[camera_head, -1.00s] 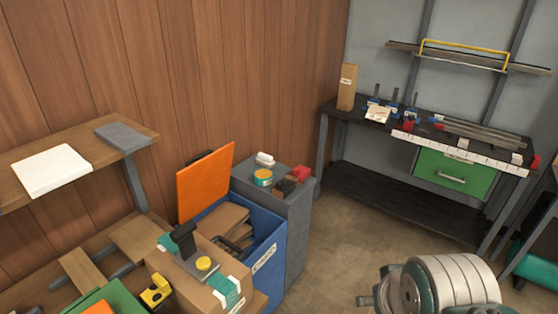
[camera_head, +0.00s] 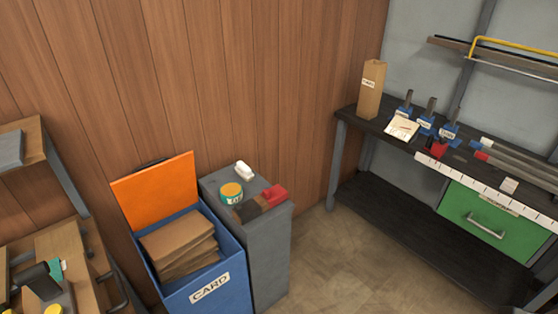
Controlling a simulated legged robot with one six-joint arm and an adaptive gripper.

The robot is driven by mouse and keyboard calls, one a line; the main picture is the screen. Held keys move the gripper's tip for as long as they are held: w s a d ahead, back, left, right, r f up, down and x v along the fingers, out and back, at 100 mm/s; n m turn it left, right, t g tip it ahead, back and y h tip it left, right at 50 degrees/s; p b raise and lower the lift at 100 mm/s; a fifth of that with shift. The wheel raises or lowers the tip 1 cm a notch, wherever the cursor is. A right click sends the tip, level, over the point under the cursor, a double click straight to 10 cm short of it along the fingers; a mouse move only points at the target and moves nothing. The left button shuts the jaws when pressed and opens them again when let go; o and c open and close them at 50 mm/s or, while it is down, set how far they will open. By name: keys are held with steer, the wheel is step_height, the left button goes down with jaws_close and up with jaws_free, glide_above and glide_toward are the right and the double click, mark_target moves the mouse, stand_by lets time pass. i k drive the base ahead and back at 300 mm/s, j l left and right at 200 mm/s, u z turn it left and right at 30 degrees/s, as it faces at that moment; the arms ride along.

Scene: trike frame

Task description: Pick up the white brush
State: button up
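A small white object (camera_head: 244,170), perhaps the white brush, lies on top of the grey cabinet (camera_head: 268,250) near its back edge, by the wood wall. It is too small to make out bristles. A round tin (camera_head: 231,193) with a yellow lid and a teal label stands just in front of it. A dark brown item (camera_head: 248,211) and a red item (camera_head: 273,195) lie close by on the same top. My gripper is not in view.
A blue bin (camera_head: 207,291) marked CARD, its orange lid (camera_head: 155,190) raised, stands left of the cabinet. A dark workbench (camera_head: 358,120) with a green drawer (camera_head: 488,222) stands at right. The floor (camera_head: 345,255) between cabinet and bench looks clear.

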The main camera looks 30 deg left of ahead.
mark_target(242, 170)
steer(key=i+l+u, duration=0.1)
steer(key=i, duration=0.3)
steer(key=i+l+u, duration=0.15)
steer(key=i, duration=0.2)
steer(key=i+l+u, duration=0.1)
steer(key=i, duration=0.3)
steer(key=i+u, duration=0.2)
steer(key=u, duration=0.2)
steer(key=i+u, duration=0.2)
steer(key=u, duration=0.15)
steer(key=i+l+u, duration=0.15)
steer(key=u, duration=0.25)
steer(key=i+l+u, duration=0.15)
steer(key=u, duration=0.25)
steer(key=i+l+u, duration=0.25)
steer(key=u, duration=0.2)
steer(key=i+l+u, duration=0.3)
steer(key=u, duration=0.15)
steer(key=i+l+u, duration=0.15)
steer(key=l+u, duration=0.3)
steer(key=i+l+u, duration=0.15)
steer(key=l, duration=0.25)
